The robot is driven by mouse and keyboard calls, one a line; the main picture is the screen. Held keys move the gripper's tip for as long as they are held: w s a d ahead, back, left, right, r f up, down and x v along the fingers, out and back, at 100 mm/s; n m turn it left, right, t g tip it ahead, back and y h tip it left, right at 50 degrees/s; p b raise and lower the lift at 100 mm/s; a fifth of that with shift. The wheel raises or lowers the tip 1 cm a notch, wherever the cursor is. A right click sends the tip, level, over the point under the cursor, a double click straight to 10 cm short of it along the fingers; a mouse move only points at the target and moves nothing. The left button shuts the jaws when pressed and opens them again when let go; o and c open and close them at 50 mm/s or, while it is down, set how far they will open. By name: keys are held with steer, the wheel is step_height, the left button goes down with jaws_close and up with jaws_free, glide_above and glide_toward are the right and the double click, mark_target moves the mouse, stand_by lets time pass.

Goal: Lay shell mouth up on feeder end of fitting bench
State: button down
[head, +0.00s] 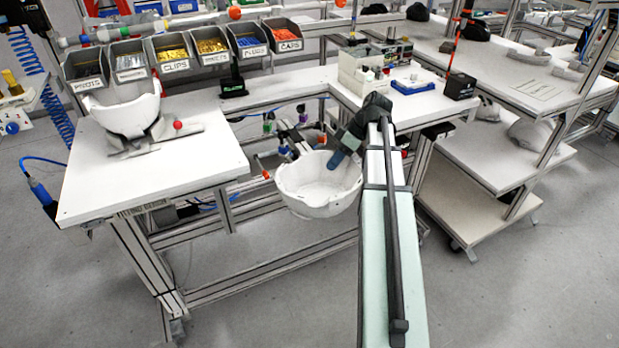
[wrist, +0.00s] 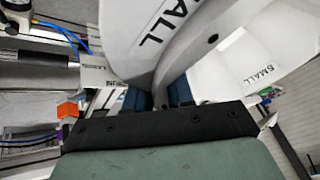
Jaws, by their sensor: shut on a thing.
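A white helmet shell (head: 316,186) hangs in the air, mouth up and slightly tilted, beside the right end of the fitting bench (head: 205,150). My gripper (head: 341,157) is shut on its right rim. In the wrist view the blue fingers of my gripper (wrist: 160,97) pinch the wall of the shell (wrist: 135,40), which bears the word SMALL; that word shows twice. The bench's front edge is lettered. Another white shell (head: 125,112) sits mouth up on a grey stand (head: 165,143) at the bench's left end. The contact inside the fingers is partly hidden.
Labelled bins (head: 172,50) with clips, pads and caps line the bench's back. A red-balled knob (head: 178,126) rises beside the stand. The bench's right front top is bare. A white box (head: 362,70) and blue tray (head: 412,86) stand on the adjoining table. Shelves stand right.

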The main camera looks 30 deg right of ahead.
steer(key=w+d+r+m+t+h, duration=0.1)
steer(key=d+r+m, duration=0.4)
steer(key=d, duration=0.8)
steer(key=w+d+r+m+t+h, duration=0.1)
steer(key=w+d+r+m+h, duration=0.1)
steer(key=d+r+m, duration=0.4)
steer(key=w+d+r+m+t+h, duration=0.2)
steer(key=d+r+m+h, duration=0.2)
steer(key=d+r, duration=0.9)
steer(key=shift+d+m, duration=0.9)
steer(key=shift+d, duration=3.7)
steer(key=shift+f, duration=0.1)
step_height(320, 180, down, 8)
steer(key=shift+f, duration=0.2)
